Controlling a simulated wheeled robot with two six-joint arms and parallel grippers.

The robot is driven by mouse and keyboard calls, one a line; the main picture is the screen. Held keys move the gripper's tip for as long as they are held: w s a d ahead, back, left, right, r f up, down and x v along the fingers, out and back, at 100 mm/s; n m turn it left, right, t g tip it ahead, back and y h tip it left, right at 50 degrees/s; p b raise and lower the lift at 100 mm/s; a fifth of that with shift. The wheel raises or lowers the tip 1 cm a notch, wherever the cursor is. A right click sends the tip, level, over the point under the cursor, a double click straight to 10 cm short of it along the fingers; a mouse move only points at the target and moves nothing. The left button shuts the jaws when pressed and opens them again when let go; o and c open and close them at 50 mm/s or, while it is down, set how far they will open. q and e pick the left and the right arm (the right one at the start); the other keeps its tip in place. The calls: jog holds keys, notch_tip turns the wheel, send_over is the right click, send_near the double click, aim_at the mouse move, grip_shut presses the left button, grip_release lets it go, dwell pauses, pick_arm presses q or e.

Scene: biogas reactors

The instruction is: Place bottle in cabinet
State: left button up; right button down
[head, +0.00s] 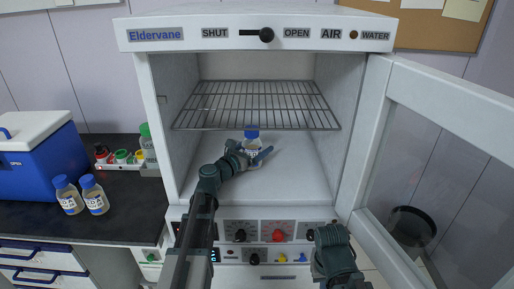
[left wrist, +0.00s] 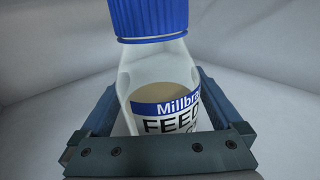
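A clear bottle with a blue cap (head: 252,132) stands upright on the floor inside the open white cabinet (head: 346,160), below the wire shelf. In the left wrist view the bottle (left wrist: 165,85) shows beige contents and a label reading "Millbra..." and "FEED", partly hidden by the gripper. My left gripper (head: 255,154) reaches into the cabinet with its fingers spread on either side of the bottle. The fingers look open, with narrow gaps beside the bottle. Part of my right arm shows at the lower middle; its fingers do not show.
The wire shelf (head: 256,104) spans the cabinet above the bottle. The glass door (head: 440,150) stands open to the right. Two more blue-capped bottles (head: 68,195) (head: 95,195) stand on the dark counter (head: 110,222), near a blue cooler box (head: 40,165) and a rack of coloured caps (head: 122,158).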

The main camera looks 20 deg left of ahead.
pick_arm(q)
jog(key=shift+r, duration=0.2)
jog(key=v, duration=1.2)
jog(key=shift+f, duration=0.15)
